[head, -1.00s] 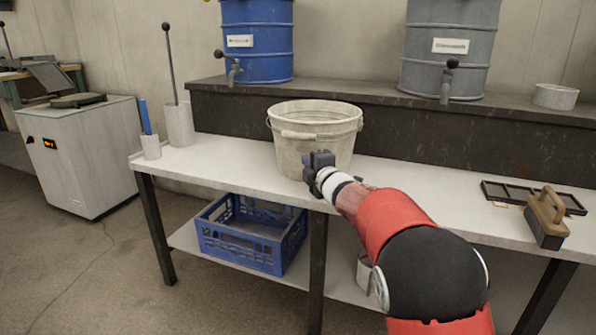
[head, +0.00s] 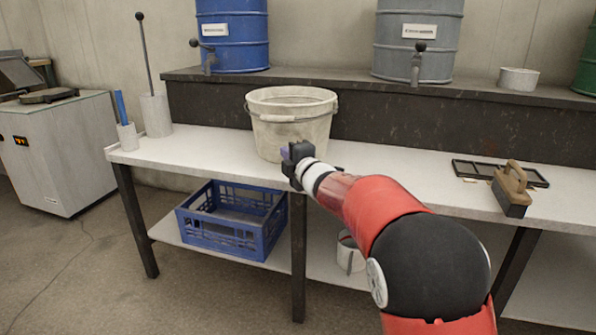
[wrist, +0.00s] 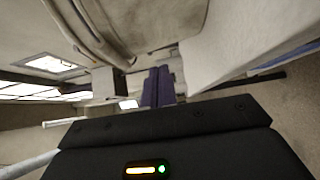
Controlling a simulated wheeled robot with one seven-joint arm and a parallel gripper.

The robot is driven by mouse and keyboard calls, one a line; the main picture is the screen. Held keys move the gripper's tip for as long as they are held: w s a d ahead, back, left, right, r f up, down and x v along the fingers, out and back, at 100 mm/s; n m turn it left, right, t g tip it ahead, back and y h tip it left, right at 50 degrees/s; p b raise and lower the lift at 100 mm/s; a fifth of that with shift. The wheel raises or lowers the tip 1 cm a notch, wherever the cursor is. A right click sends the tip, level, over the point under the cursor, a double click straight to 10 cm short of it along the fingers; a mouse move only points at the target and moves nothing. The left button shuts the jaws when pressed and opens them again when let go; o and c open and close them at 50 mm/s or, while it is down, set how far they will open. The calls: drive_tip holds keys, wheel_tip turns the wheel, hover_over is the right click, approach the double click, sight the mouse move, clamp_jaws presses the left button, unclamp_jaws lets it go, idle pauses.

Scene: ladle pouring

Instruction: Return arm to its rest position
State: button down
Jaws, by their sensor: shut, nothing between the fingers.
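My gripper (head: 287,153) is in front of the white bucket, near the front edge of the table. In the wrist view its two dark blue fingers (wrist: 158,87) are together with nothing between them. My red and black arm reaches in from the lower right. The bucket (head: 285,137) stands upright on the white table (head: 190,152); its side and handle also show at the top of the wrist view (wrist: 150,22). A ladle with a long dark handle (head: 145,55) stands in a pale cylinder (head: 155,115) at the table's left end.
A blue barrel (head: 232,45) and a grey barrel (head: 418,55) with taps stand on the raised back shelf. A brush (head: 511,190) and a dark tray (head: 470,169) lie at the right. A blue crate (head: 230,232) sits on the lower shelf.

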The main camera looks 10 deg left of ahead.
drive_tip(key=s+d+r+m+h+p, duration=0.25)
drive_tip(key=s+d+m, duration=0.25)
drive_tip(key=d, duration=0.4)
drive_tip(key=s+d+r+m+g+h+p, duration=0.1)
drive_tip(key=s+d+m+h, duration=0.4)
drive_tip(key=d, duration=0.4)
drive_tip(key=s+d+r+m+h+p, duration=0.2)
drive_tip(key=s+d+m, duration=0.35)
drive_tip(key=d, duration=0.45)
drive_tip(key=s+d+f+m+g+p, duration=0.1)
drive_tip(key=s+d+f+m+g, duration=0.1)
drive_tip(key=s, duration=0.7)
drive_tip(key=s+d+f+m+g+h+p, duration=0.1)
drive_tip(key=s+d+f+m+g+p, duration=0.1)
drive_tip(key=s+m, duration=0.3)
drive_tip(key=s+d+f+m+g+h+p, duration=0.1)
drive_tip(key=s+d+f+m+g+p, duration=0.1)
drive_tip(key=s, duration=1)
drive_tip(key=shift+s+d+m+g, duration=0.35)
drive_tip(key=shift+d+m+g, duration=0.2)
drive_tip(key=shift+m, duration=0.2)
